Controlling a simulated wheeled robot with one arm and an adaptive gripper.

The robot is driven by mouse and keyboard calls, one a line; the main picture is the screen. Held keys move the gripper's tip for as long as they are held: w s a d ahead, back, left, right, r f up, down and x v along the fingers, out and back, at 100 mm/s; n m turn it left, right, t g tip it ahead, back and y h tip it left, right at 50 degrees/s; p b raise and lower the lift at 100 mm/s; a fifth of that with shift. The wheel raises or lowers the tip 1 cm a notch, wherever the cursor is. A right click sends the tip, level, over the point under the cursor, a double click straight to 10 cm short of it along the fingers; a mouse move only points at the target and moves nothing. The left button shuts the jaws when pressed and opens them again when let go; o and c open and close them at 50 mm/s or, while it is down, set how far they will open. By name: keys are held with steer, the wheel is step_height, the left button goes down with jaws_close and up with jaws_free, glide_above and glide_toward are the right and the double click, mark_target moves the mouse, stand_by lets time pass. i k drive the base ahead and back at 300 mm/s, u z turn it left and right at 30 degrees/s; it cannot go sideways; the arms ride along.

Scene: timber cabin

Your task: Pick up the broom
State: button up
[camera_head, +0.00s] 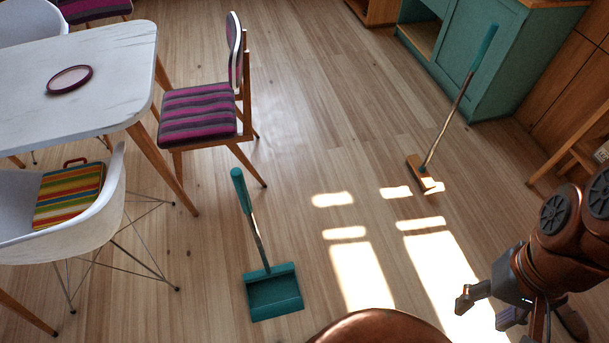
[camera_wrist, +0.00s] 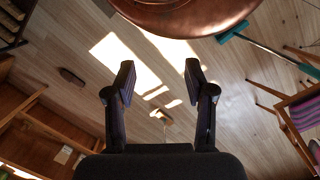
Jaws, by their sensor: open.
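The broom (camera_head: 455,118) stands upright and slightly tilted on the floor in the head view, right of centre. It has a teal upper grip, a thin wooden-toned handle and a brown head on the floor beside sunlit patches. My gripper (camera_head: 485,307) is open and empty at the lower right, well apart from the broom and nearer to me. In the wrist view my gripper (camera_wrist: 158,85) shows two dark, spread fingers. A small orange-brown shape (camera_wrist: 164,117), seemingly the broom's head, shows in the gap between them, further off on the floor.
A teal dustpan (camera_head: 273,292) with an upright handle stands on the floor left of my gripper. A striped chair (camera_head: 198,112) and white table (camera_head: 75,95) are at left. A teal cabinet (camera_head: 487,65) is behind the broom. The floor between is clear.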

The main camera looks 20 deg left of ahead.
mark_target(420, 169)
steer(key=z, duration=0.25)
steer(key=k, duration=0.45)
steer(key=z, duration=0.55)
steer(key=i, duration=1.05)
steer(key=u, duration=0.65)
